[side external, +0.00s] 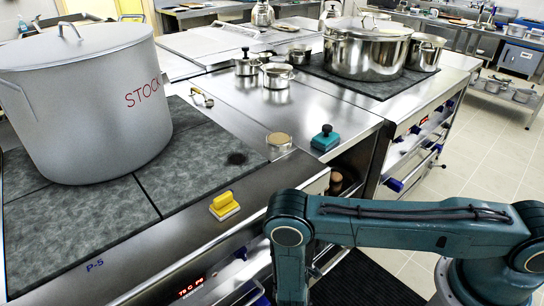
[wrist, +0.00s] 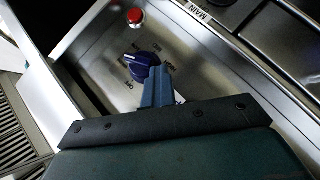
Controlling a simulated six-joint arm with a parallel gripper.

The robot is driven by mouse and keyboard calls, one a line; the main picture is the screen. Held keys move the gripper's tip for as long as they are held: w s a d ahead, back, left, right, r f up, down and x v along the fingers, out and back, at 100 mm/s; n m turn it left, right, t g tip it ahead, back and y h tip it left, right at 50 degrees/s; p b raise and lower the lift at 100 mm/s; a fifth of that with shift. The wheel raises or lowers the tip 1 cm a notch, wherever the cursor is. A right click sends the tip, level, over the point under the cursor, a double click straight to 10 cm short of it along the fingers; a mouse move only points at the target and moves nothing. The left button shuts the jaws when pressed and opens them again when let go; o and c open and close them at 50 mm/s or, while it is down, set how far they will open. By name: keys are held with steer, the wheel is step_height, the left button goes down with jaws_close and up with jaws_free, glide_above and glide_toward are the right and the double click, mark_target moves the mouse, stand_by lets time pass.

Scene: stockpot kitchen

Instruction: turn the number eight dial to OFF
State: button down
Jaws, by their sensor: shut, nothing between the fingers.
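A dark blue dial (wrist: 142,65) sits on a steel panel in the wrist view, with small markings around it. One mark at its lower left may read OFF, but the print is too small to be sure, and I see no legible number eight. My gripper (wrist: 159,72) is shut and empty, its fingertips right beside the dial's right edge and partly overlapping it in the picture. I cannot tell whether they touch. In the side external view my gripper is out of frame below; a blue dial (side external: 240,253) shows on the stove front there.
A red button (wrist: 135,17) sits above the dial, near a MAIN label (wrist: 197,15). A large stockpot (side external: 85,105) stands on the hob.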

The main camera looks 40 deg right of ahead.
steer(key=w+a+v, duration=0.1)
steer(key=v, duration=1.1)
steer(key=shift+w+a+r, duration=0.2)
steer(key=shift+a+r, duration=0.05)
steer(key=shift+r, duration=0.05)
steer(key=d+r+m+g+y, duration=0.1)
steer(key=d+r+m+y, duration=0.3)
steer(key=d+r+y, duration=0.3)
steer(key=shift+d+r, duration=0.8)
steer(key=shift+d, duration=0.2)
steer(key=shift+w+f, duration=0.1)
steer(key=shift+w, duration=0.05)
